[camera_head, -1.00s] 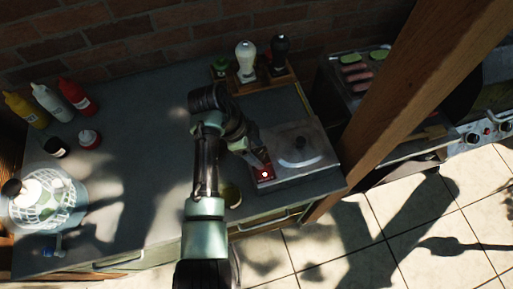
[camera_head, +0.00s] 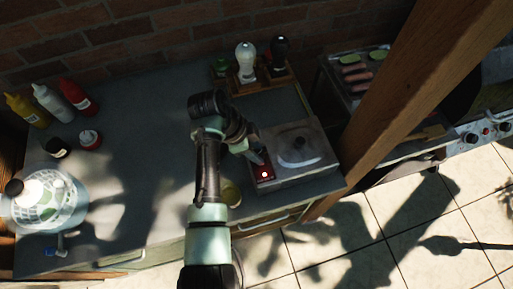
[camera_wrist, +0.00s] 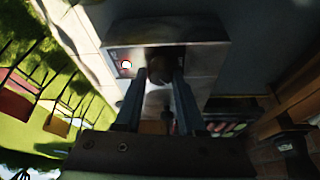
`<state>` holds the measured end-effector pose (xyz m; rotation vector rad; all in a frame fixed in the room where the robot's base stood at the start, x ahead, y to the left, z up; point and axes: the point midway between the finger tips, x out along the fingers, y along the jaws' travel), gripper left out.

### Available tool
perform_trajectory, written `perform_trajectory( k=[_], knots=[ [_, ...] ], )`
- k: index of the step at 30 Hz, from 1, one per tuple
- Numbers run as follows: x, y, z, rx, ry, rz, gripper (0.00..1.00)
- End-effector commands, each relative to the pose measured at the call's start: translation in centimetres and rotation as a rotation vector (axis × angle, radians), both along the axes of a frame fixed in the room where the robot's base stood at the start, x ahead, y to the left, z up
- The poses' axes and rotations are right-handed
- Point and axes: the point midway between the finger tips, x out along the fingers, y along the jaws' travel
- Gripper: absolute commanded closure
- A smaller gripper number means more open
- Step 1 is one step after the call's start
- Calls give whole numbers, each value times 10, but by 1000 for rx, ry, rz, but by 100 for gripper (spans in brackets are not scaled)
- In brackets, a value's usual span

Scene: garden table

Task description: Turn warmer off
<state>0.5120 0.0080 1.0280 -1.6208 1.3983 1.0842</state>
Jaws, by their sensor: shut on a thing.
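The warmer (camera_head: 318,165) is a silver box with a lid and dark handle, at the right end of the counter. In the wrist view, the lit light (camera_wrist: 127,64) is beside a dark round knob (camera_wrist: 160,68). My gripper (camera_head: 259,157) is at the panel, and its two fingers (camera_wrist: 160,82) are on either side of the knob, shut on it. The knob's marking and turn angle cannot be made out.
A wooden rack with a white shaker (camera_head: 246,60) and a dark one stands behind the warmer. A wooden post (camera_head: 400,110) rises close on the right. Bottles (camera_head: 50,103) and a covered bowl (camera_head: 45,200) are at the left.

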Motion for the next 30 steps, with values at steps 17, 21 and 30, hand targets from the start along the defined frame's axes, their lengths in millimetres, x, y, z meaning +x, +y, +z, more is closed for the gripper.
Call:
perform_trajectory(
  k=[17,21,30],
  knots=[
    [-4,-2,3,-1,1,506,100],
    [-4,-3,3,0,-1,630,100],
    [-4,-3,2,1,-2,837,100]
  ],
)
